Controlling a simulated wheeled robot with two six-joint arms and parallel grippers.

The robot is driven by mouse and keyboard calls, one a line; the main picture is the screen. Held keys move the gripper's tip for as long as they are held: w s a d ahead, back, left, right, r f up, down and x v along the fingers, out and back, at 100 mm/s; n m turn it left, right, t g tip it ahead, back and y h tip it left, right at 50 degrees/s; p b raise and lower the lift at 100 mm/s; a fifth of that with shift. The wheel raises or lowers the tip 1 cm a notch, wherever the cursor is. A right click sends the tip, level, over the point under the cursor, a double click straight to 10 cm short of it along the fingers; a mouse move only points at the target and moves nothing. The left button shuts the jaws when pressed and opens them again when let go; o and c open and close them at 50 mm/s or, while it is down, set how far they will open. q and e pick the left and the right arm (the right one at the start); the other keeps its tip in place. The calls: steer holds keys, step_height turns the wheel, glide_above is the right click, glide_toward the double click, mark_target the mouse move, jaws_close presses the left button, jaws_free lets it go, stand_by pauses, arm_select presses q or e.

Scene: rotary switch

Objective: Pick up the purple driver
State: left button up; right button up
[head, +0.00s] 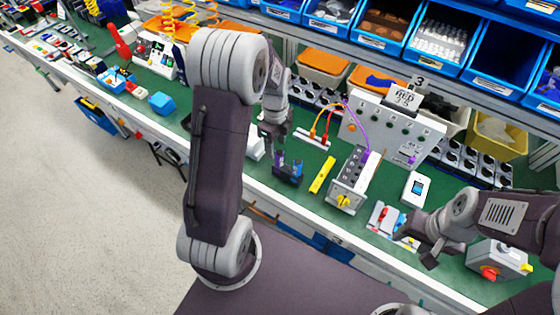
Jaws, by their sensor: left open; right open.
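A small dark blue block (290,173) sits on the green bench top, with a purple upright piece (279,158) at its left side. This purple piece may be the driver's handle; it is too small to be sure. My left gripper (272,140) is open and points down just above and behind the purple piece, apparently apart from it. My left arm's large links cover part of the bench to the left. My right gripper (418,246) is open at the lower right, beside a small white card with red and blue marks (385,217), far from the purple piece.
A yellow bar (322,174) lies right of the blue block. A grey box with a yellow knob (347,190) stands beyond it. A white panel with wires (393,125) is behind. A grey box with a red knob (497,262) stands far right. Blue bins (387,27) line the shelf above.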

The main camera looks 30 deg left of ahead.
mark_target(279, 152)
arm_select(q)
steer(key=f, duration=0.1)
steer(key=d+f, duration=0.1)
steer(key=shift+d+f, duration=0.1)
steer(key=shift+f, duration=0.4)
steer(key=f, duration=0.4)
steer(key=shift+w+a+f, duration=0.15)
steer(key=shift+w+a, duration=0.1)
steer(key=shift+a, duration=0.05)
steer(key=shift+w+d+f, duration=0.1)
steer(key=shift+f, duration=0.2)
jaws_close()
